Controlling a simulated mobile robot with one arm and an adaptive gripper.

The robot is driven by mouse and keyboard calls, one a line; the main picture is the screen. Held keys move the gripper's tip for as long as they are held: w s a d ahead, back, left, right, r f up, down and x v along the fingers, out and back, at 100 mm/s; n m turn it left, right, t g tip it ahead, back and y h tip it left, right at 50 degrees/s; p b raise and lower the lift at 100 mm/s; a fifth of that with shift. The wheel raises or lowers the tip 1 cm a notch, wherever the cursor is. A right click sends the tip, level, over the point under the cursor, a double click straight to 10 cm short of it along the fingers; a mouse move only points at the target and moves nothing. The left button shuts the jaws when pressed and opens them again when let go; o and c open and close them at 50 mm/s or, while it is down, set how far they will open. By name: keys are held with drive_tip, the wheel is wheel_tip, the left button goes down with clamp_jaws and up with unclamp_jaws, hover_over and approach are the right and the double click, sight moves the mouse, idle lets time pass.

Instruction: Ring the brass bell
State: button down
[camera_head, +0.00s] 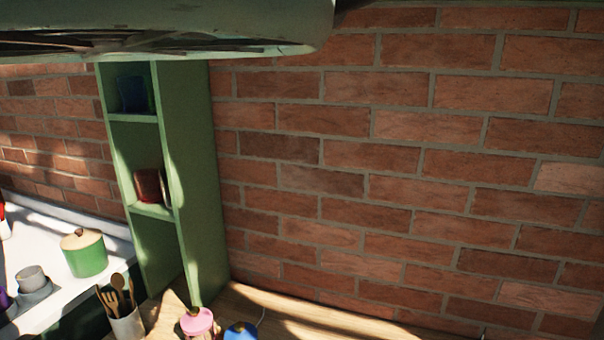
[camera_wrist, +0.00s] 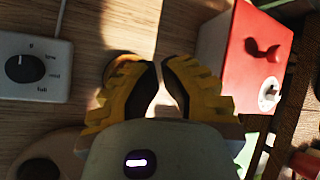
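I cannot make out a brass bell for certain in either view. In the wrist view my gripper (camera_wrist: 159,74) shows as two yellow ridged fingers with dark inner pads. Their tips are close together above a wooden surface, with only a narrow gap between them and nothing clearly held. A brownish, rounded shape (camera_wrist: 122,56) shows just beyond the left fingertip; it is too dark and partly hidden to name. The gripper does not show in the head view.
In the wrist view a white dial box (camera_wrist: 35,85) lies left and a red-and-white box (camera_wrist: 240,60) right. The head view shows a green shelf (camera_head: 190,170), a pink-lidded jar (camera_head: 197,322), a blue-lidded jar (camera_head: 240,331), a utensil pot (camera_head: 128,325) and a brick wall (camera_head: 400,160).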

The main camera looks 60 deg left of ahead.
drive_tip(key=shift+f, duration=0.1)
drive_tip(key=shift+f+b, duration=0.4)
drive_tip(key=shift+f, duration=0.1)
idle(0.5)
drive_tip(key=shift+r+p, duration=0.35)
drive_tip(key=shift+r, duration=0.35)
wheel_tip(320, 180, up, 6)
drive_tip(key=p, duration=0.4)
drive_tip(key=shift+p, duration=0.3)
idle(0.4)
